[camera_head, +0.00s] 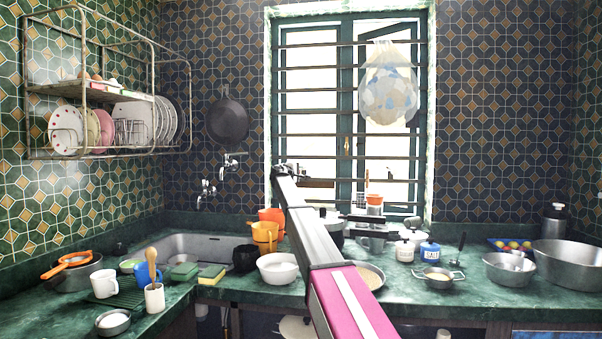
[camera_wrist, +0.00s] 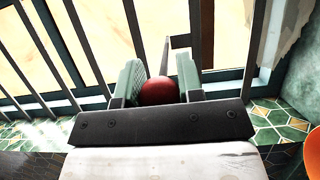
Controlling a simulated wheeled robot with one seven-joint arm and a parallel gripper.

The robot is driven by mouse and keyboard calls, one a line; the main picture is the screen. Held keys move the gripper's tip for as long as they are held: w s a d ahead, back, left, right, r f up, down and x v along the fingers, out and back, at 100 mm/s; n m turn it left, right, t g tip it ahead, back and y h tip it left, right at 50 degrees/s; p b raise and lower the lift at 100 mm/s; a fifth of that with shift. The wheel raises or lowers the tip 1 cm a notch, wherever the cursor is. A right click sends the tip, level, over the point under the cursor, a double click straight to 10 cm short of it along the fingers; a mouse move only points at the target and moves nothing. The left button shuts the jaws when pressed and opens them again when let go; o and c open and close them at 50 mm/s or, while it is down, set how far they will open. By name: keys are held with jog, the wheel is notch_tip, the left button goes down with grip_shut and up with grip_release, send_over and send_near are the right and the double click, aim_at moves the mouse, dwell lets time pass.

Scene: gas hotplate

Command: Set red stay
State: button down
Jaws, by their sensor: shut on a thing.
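The red stay's round red knob (camera_wrist: 160,92) sits between the two green-grey finger pads of my gripper (camera_wrist: 160,76) in the wrist view. The gripper is shut on it. A thin grey rod rises just behind the knob towards the window bars. In the head view my arm reaches up to the lower left part of the green-framed window (camera_head: 345,110), and the knob is hidden there. One window leaf at the upper right (camera_head: 392,32) stands at an angle to the frame.
Horizontal bars (camera_head: 310,113) cross the window close to my gripper. A filled plastic bag (camera_head: 388,88) hangs at its right. Below, the green counter (camera_head: 210,310) holds orange cups (camera_head: 265,233), a white bowl (camera_head: 278,268), pots and a blue jar (camera_head: 430,251).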

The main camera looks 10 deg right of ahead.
jog(key=shift+s+f, duration=0.1)
jog(key=shift+s, duration=0.15)
jog(key=c, duration=0.8)
grip_release()
jog(key=shift+a, duration=0.1)
jog(key=shift+o, duration=0.2)
jog(key=shift+s, duration=0.1)
jog(key=v, duration=1)
jog(key=shift+s+a, duration=0.2)
jog(key=shift+a, duration=0.1)
